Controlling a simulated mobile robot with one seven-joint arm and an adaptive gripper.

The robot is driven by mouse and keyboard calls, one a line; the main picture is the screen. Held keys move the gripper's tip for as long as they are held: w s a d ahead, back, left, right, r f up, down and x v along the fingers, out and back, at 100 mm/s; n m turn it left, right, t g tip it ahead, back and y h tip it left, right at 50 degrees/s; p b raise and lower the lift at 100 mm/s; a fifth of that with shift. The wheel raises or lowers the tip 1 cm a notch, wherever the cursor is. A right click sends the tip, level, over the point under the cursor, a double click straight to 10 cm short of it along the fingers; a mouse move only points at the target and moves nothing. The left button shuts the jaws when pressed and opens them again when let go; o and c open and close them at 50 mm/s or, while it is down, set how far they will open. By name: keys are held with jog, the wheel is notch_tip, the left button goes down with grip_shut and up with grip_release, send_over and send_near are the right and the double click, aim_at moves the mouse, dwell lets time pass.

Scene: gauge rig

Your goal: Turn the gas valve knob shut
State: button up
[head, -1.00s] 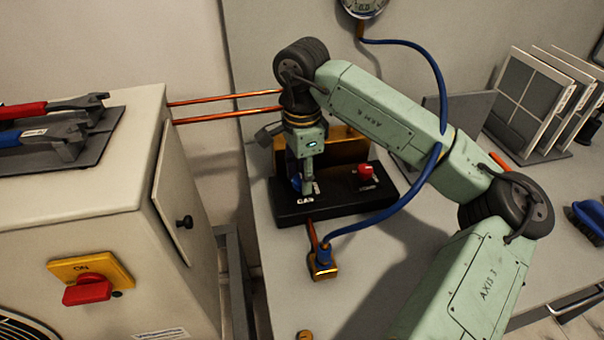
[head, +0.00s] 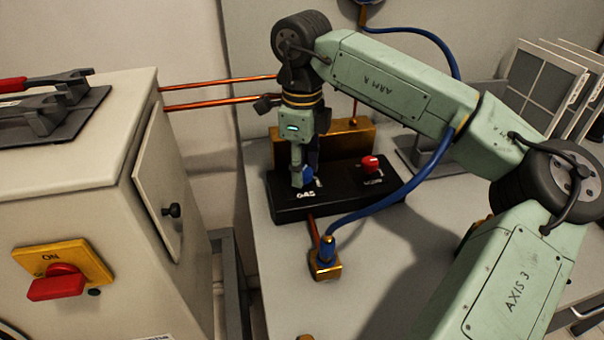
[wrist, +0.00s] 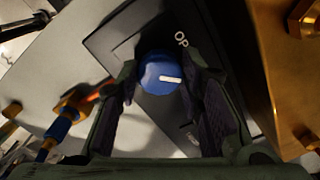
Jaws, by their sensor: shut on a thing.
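The blue gas valve knob (wrist: 162,74) has a white pointer line and sits on the black valve block (head: 340,200), beside the "GAS" label. In the wrist view it lies between the tips of my gripper (wrist: 163,80), with a finger against each side. In the head view my gripper (head: 306,178) points down over the left part of the block and hides most of the knob. Its white line points right in the wrist view, below the letters "OP" on the panel. The rest of that word is hidden.
A red knob (head: 370,164) stands on the block's right part. A blue hose (head: 400,190) loops from a brass fitting (head: 325,262) in front of the block. A brass block (head: 350,142) stands behind. A cabinet with a red switch (head: 57,284) is at left.

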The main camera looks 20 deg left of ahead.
jog(key=m+b, duration=0.2)
jog(key=m, duration=0.2)
jog(key=shift+f+m, duration=0.1)
jog(key=shift+m, duration=0.2)
jog(key=m+b, duration=0.1)
jog(key=m, duration=0.3)
jog(key=shift+m+b, duration=0.3)
jog(key=shift+m, duration=0.1)
jog(key=o, duration=1.2)
notch_tip(320, 180, up, 12)
jog(key=shift+r, duration=0.15)
